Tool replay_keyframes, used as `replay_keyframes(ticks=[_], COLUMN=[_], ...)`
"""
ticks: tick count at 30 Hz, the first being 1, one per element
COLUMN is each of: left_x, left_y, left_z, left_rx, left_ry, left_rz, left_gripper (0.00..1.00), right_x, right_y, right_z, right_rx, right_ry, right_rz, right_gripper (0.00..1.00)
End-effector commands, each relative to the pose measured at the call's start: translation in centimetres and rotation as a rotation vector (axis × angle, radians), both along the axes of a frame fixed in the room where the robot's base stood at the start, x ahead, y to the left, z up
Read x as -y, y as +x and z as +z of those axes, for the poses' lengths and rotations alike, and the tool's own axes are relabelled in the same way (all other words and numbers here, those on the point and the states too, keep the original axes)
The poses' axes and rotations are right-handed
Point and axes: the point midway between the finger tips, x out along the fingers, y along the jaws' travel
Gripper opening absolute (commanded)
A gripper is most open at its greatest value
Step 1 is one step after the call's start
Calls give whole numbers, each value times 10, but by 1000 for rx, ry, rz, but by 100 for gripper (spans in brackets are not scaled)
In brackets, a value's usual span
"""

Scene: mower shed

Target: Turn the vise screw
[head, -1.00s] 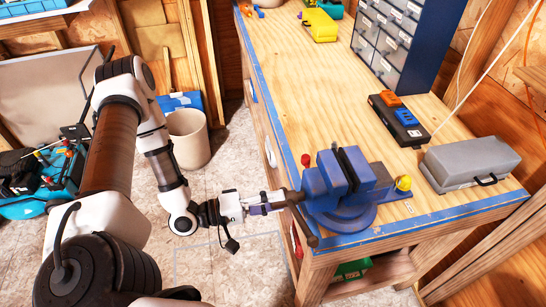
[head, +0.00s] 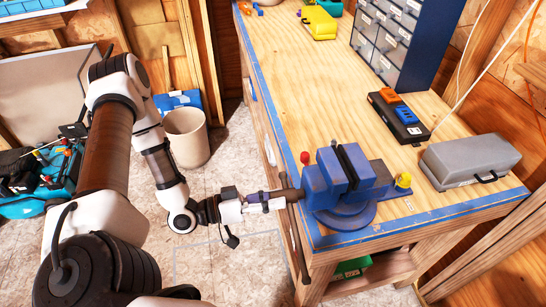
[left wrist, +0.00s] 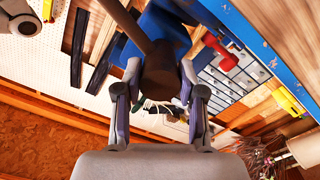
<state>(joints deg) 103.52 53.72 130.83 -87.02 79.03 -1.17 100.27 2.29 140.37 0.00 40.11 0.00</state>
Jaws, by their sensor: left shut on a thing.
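The blue vise (head: 345,185) is fixed at the near left corner of the workbench. Its brown screw (head: 292,195) sticks out to the left, with a long dark handle bar (head: 301,250) hanging down from its end. My left gripper (head: 280,200) is shut on the screw's end, reaching in from the left. In the left wrist view the gripper's fingers (left wrist: 162,88) stand on both sides of the round brown screw end (left wrist: 165,72), and the bar runs up and left from it. The finger contact is partly hidden there. My right gripper is not in view.
The workbench (head: 300,100) has a blue edge and free room in its middle. A grey case (head: 470,160), a black box with orange and blue pieces (head: 398,118) and a drawer cabinet (head: 395,40) stand on the right. A bin (head: 186,138) stands on the floor.

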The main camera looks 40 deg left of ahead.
Motion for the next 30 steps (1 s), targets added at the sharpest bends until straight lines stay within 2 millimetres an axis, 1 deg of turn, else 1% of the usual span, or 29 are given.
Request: replay_keyframes(ticks=[18,30], left_x=[-1,-1], left_y=[0,0], left_z=[-1,-1], left_rx=[371,548], left_ry=[438,645], left_rz=[2,0], left_gripper=[5,5], right_x=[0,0], right_y=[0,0], right_z=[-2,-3], right_rx=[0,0], right_ry=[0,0], right_rz=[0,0], right_gripper=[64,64])
